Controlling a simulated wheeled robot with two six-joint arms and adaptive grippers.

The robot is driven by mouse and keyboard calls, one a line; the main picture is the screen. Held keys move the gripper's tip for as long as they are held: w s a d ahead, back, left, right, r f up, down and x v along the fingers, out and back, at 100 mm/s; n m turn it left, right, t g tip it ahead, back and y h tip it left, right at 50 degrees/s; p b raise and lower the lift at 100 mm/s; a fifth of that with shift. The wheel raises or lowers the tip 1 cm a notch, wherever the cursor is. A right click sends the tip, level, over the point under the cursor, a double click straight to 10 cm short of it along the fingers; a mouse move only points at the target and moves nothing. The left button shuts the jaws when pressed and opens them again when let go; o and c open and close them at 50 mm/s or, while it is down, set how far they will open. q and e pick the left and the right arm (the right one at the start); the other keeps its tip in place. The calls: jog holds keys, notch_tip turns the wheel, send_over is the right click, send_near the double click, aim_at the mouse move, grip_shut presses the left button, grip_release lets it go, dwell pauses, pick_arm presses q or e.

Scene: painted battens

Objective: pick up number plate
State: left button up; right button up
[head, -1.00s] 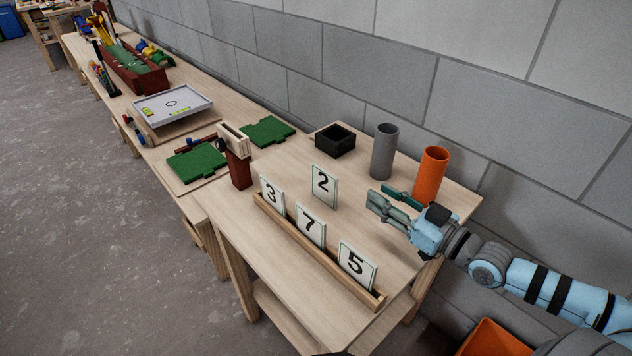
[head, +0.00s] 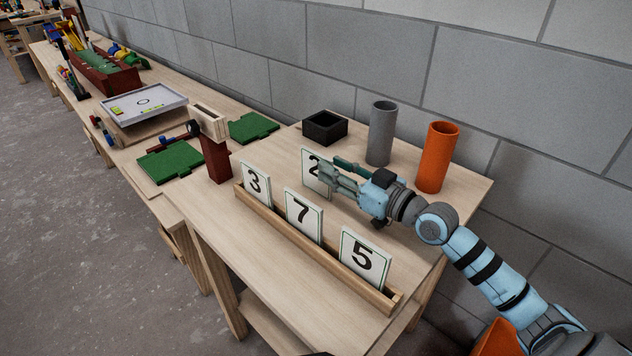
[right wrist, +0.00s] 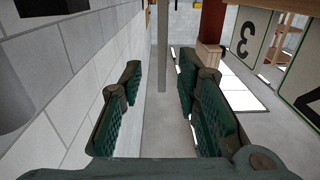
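The white number plate 2 (head: 309,168) stands upright on the table behind the wooden rack (head: 318,250); its right part is hidden by my gripper. Plates 3 (head: 256,184), 7 (head: 303,215) and 5 (head: 364,261) stand in the rack. My right gripper (head: 330,169) is open at the right side of plate 2, its fingers pointing left. In the right wrist view, a thin upright strip (right wrist: 162,45), apparently plate 2 edge-on, shows in the gap between the fingers (right wrist: 160,72). Contact cannot be told. My left gripper is out of view.
A black square box (head: 325,127), a grey tube (head: 381,133) and an orange tube (head: 437,157) stand behind my right arm, near the block wall.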

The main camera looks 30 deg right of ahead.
aim_at(302, 150)
jog(key=b+x, duration=0.1)
jog(key=x, duration=0.4)
jog(key=shift+w+a+r, duration=0.2)
jog(key=shift+w+a, duration=0.05)
jog(key=shift+w, duration=0.05)
grip_shut()
